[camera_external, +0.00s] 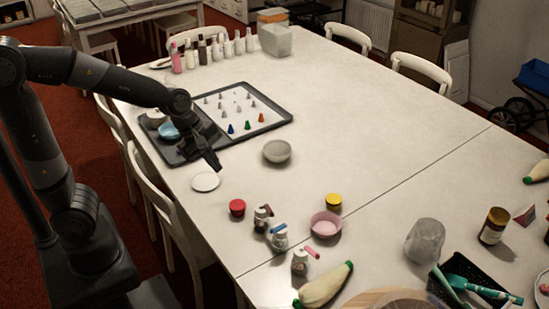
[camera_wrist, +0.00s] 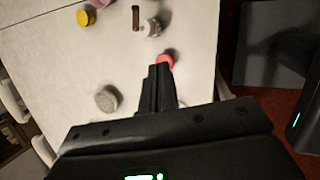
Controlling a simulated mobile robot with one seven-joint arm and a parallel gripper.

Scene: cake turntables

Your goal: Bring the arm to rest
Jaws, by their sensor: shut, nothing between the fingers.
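My gripper (camera_external: 216,166) is in the external view at left of centre. It hangs over the white table (camera_external: 360,115), just past the near edge of a dark tray (camera_external: 287,118) and above a small white saucer (camera_external: 205,181). A grey bowl (camera_external: 276,151) stands to its right, apart from it. In the wrist view my gripper (camera_wrist: 161,70) has its fingers together with nothing between them. A red-lidded jar (camera_wrist: 166,60) shows just beyond the fingertips there. A pale round thing (camera_wrist: 107,98) shows to their left.
Small colored cones stand on a white board (camera_external: 240,108) on the tray. Bottles (camera_external: 200,56) line the back. A red jar (camera_external: 237,207), yellow jar (camera_external: 333,202) and pink bowl (camera_external: 326,224) are nearer. White chairs (camera_external: 150,195) stand along the left edge. The table's middle right is clear.

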